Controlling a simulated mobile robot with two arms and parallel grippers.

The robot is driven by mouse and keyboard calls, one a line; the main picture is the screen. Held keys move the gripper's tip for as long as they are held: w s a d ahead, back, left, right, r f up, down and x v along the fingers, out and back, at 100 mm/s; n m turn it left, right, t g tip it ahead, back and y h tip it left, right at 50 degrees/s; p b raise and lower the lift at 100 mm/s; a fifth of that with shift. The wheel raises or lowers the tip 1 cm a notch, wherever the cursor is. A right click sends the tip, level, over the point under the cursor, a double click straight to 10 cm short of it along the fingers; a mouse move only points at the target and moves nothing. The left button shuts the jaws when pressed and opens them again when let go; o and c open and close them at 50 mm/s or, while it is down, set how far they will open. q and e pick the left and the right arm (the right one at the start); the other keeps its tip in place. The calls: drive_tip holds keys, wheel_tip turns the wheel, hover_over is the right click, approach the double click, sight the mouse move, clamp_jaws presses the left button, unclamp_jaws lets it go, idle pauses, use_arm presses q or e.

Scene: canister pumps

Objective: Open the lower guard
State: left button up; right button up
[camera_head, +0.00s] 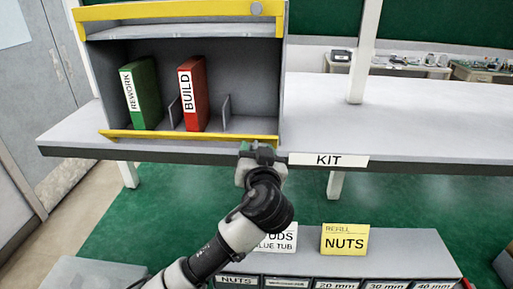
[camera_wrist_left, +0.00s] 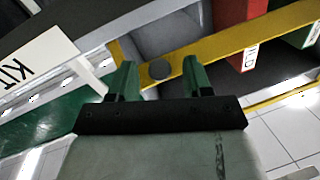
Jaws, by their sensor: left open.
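The lower guard (camera_head: 190,135) is a yellow bar along the bottom front edge of the grey cabinet (camera_head: 225,65). In the left wrist view the yellow bar (camera_wrist_left: 220,45) crosses in front of the binders, with a round dark knob (camera_wrist_left: 159,70) near its end. My left gripper (camera_head: 258,152) is at the bar's right end, by the table's front edge. In the wrist view its two green fingertips (camera_wrist_left: 158,78) are apart, with the knob seen between them. I cannot tell whether they touch it. My right gripper is not in view.
A green REWORK binder (camera_head: 146,92) and a red BUILD binder (camera_head: 194,93) stand in the cabinet. A yellow upper guard (camera_head: 170,11) spans its top. A KIT label (camera_head: 328,160) is on the table edge. Below are labelled bins and a NUTS card (camera_head: 345,240).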

use_arm(q)
clamp_jaws()
idle(0.3)
drive_tip(key=shift+s+f+n+t+y+b, duration=0.1)
drive_tip(key=shift+f+n+t+y+b, duration=0.55)
drive_tip(key=shift+b, duration=4)
drive_tip(key=shift+f+t+y+b, duration=0.1)
drive_tip(key=shift+f+t+b, duration=1.15)
drive_tip(key=shift+b, duration=3.4)
drive_tip(key=shift+s+f+n+t+y+b, duration=0.1)
drive_tip(key=shift+f+n+t+y+b, duration=0.3)
drive_tip(key=shift+t+b, duration=2.7)
drive_tip(key=g+b, duration=0.3)
unclamp_jaws()
